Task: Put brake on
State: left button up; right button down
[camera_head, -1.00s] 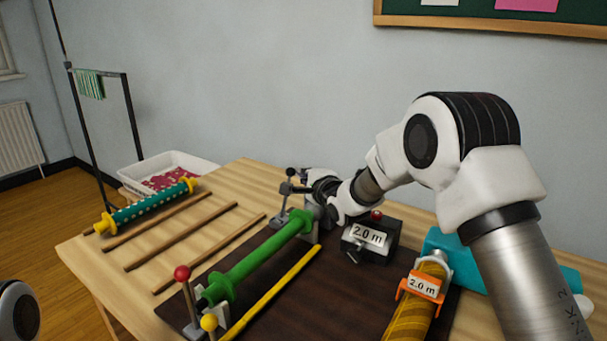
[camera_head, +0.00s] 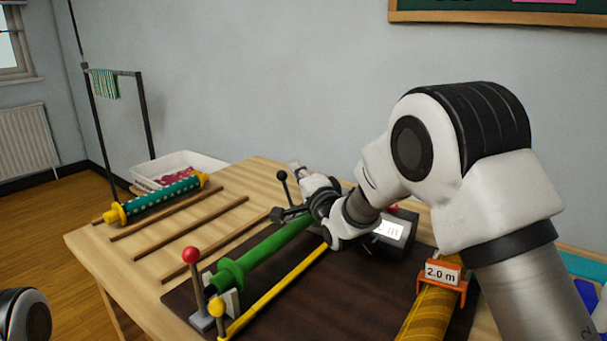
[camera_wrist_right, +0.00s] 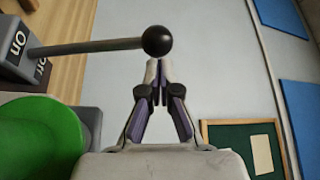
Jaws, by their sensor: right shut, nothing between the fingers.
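The brake lever has a black ball knob (camera_head: 282,175) on a thin grey rod and stands at the far end of the green roller (camera_head: 262,255). In the right wrist view its ball (camera_wrist_right: 158,41) is close, right at my fingertips, and its rod runs left to a grey block (camera_wrist_right: 22,50) marked On and Off. Which mark the lever sits at is unclear. My right gripper (camera_head: 298,170) is shut and empty; its tips (camera_wrist_right: 157,64) are at the ball, and contact cannot be told. My left gripper is out of view.
A red-knobbed lever (camera_head: 191,254) and a yellow knob (camera_head: 216,306) stand at the roller's near end. A yellow bar (camera_head: 280,292) lies alongside. My right arm partly covers a dark counter (camera_head: 393,230). Wooden slats and a dotted roll (camera_head: 165,197) lie left.

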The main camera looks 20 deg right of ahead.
jog(key=shift+s+a+f, duration=0.15)
jog(key=shift+s+a, duration=0.45)
jog(key=shift+f, duration=0.1)
jog(key=shift+s, duration=0.1)
